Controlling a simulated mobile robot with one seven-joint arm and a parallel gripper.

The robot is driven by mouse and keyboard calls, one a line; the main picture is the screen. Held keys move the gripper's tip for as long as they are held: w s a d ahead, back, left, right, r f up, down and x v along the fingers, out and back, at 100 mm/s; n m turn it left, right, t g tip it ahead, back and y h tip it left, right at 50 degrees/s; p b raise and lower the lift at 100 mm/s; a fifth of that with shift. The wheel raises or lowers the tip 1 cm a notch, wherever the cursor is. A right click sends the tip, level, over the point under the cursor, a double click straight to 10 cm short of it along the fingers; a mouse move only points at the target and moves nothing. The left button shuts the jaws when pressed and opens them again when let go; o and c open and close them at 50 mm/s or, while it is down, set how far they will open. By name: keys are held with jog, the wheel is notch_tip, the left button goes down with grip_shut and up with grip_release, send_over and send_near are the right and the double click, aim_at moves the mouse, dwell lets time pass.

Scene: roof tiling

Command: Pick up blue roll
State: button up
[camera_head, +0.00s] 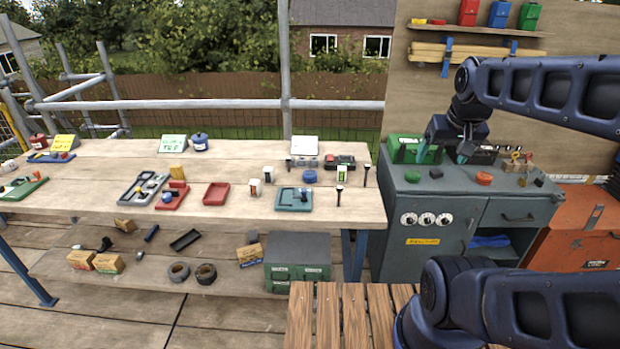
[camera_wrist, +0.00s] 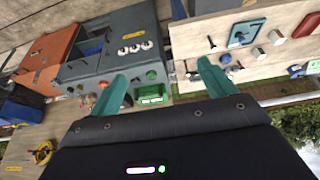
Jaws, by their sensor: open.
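A small blue roll (camera_head: 309,176) lies on the wooden table, behind the teal tray and left of a small green-labelled item. It seems to show as a small blue spot in the wrist view (camera_wrist: 225,58), beyond the finger on the right. My gripper (camera_head: 446,152) is open and empty, with teal fingers spread above the grey cabinet, to the right of the roll and apart from it. The fingers also show wide apart in the wrist view (camera_wrist: 161,75).
The teal tray (camera_head: 293,208), white cups (camera_head: 255,187) and dark upright bolts (camera_head: 339,196) stand near the roll. A grey cabinet (camera_head: 412,247) with a red roll (camera_head: 484,178) and a green box (camera_head: 404,147) adjoins the table (camera_head: 235,218). A red tray (camera_head: 216,194) lies farther left.

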jog(key=w+a+r+n, duration=0.1)
jog(key=w+r+n, duration=0.15)
jog(key=w, duration=0.45)
jog(key=n+g+h, duration=0.2)
jog(key=n+h, duration=0.2)
jog(key=n, duration=1.9)
send_over(310, 173)
jog(key=s+a, duration=0.2)
jog(key=a, duration=0.1)
notch_tip(310, 173, down, 30)
jog(key=x, duration=1)
jog(key=shift+a+f, duration=0.2)
jog(key=c, duration=1.1)
jog(key=shift+r, duration=0.15)
